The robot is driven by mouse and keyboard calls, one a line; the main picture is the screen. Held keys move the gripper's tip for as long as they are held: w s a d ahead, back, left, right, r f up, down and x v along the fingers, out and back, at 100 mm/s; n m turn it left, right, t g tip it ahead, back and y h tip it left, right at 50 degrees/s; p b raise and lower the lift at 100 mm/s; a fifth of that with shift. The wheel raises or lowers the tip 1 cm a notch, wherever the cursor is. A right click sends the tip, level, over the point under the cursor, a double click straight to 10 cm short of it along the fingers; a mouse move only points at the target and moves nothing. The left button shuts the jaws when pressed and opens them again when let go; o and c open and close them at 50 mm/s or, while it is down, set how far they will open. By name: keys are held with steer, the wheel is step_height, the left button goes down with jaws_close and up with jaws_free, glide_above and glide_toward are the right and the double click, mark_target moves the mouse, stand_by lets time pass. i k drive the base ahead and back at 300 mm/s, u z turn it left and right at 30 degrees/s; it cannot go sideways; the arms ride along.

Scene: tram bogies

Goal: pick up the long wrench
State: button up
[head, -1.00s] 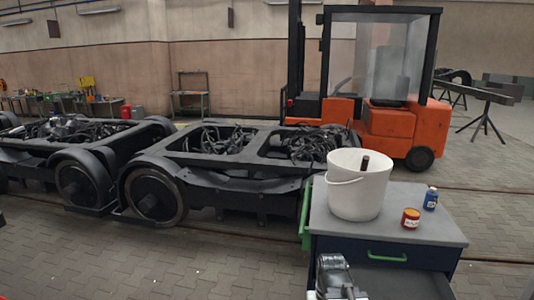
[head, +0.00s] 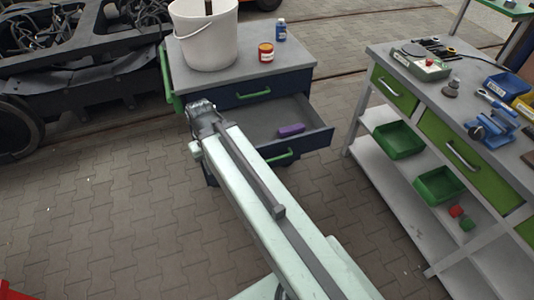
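I cannot make out a long wrench for certain in the head view. Several small dark tools (head: 437,48) lie at the back of the workbench on the right, too small to identify. My gripper (head: 200,105) is at the far end of my pale arm, beside the left side of the open drawer (head: 262,122). Its fingers are too small and foreshortened to tell open from shut. A purple block (head: 291,130) lies in the drawer.
The drawer cabinet (head: 290,60) carries a white bucket (head: 207,40) with a dark handle sticking out, a red tin (head: 266,53) and a blue bottle (head: 281,30). The workbench (head: 388,58) holds a blue vise (head: 492,128) and bins. Paved floor (head: 100,220) is clear at left.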

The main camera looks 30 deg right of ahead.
mark_target(496, 105)
steer(key=z, duration=2.7)
